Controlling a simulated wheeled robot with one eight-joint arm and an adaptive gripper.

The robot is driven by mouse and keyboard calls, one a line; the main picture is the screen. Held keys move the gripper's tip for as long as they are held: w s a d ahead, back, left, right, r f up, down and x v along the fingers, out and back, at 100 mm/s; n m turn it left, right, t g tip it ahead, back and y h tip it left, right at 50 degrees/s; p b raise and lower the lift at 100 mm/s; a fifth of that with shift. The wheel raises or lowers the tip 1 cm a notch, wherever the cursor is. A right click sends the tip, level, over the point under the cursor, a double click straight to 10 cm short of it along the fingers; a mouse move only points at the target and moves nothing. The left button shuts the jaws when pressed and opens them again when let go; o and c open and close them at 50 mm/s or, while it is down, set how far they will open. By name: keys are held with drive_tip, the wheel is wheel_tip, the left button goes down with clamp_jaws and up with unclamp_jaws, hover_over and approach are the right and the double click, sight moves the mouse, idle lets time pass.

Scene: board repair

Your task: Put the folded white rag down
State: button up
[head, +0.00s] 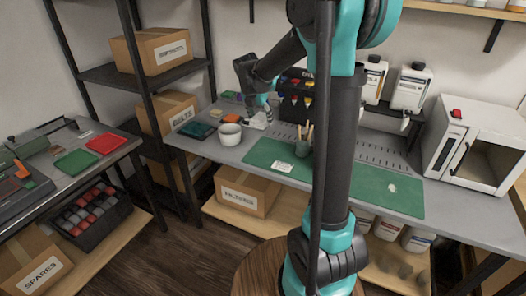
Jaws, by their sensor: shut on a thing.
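My gripper (266,113) is at the back left of the grey workbench (222,157), pointing down. It is shut on the folded white rag (256,121), a small pale shape at its fingertips. The rag is at or just above the bench top; I cannot tell whether it touches. The fingers are small and partly hidden in this view.
A white bowl (230,134) stands just left of the rag. A dark teal box (197,130) and small coloured blocks lie farther left. A green mat (262,153) with a cup of brushes (303,146) is to the right. White bottles (410,88) and a white cabinet (472,145) stand farther right.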

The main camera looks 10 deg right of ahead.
sight(262, 153)
wheel_tip(262, 153, down, 16)
drive_tip(key=shift+r, duration=0.2)
drive_tip(key=shift+f, duration=0.1)
idle(0.3)
drive_tip(key=o, duration=1.4)
drive_tip(key=shift+o, duration=0.2)
drive_tip(key=v, duration=1.2)
drive_tip(key=s+d+f+m+y, duration=0.1)
drive_tip(key=s+d+f+m, duration=0.1)
drive_tip(key=s+m, duration=0.6)
drive_tip(key=s+d+f+m, duration=0.2)
drive_tip(key=s+m, duration=0.7)
drive_tip(key=m, duration=0.2)
drive_tip(key=s+d+f+m+y, duration=0.1)
drive_tip(key=s+d+f+m, duration=0.1)
drive_tip(key=s+m, duration=0.7)
drive_tip(key=shift+s+d+f+m+t+y, duration=0.2)
drive_tip(key=shift+d+f+m+t+y, duration=0.1)
drive_tip(key=shift+d+m, duration=0.15)
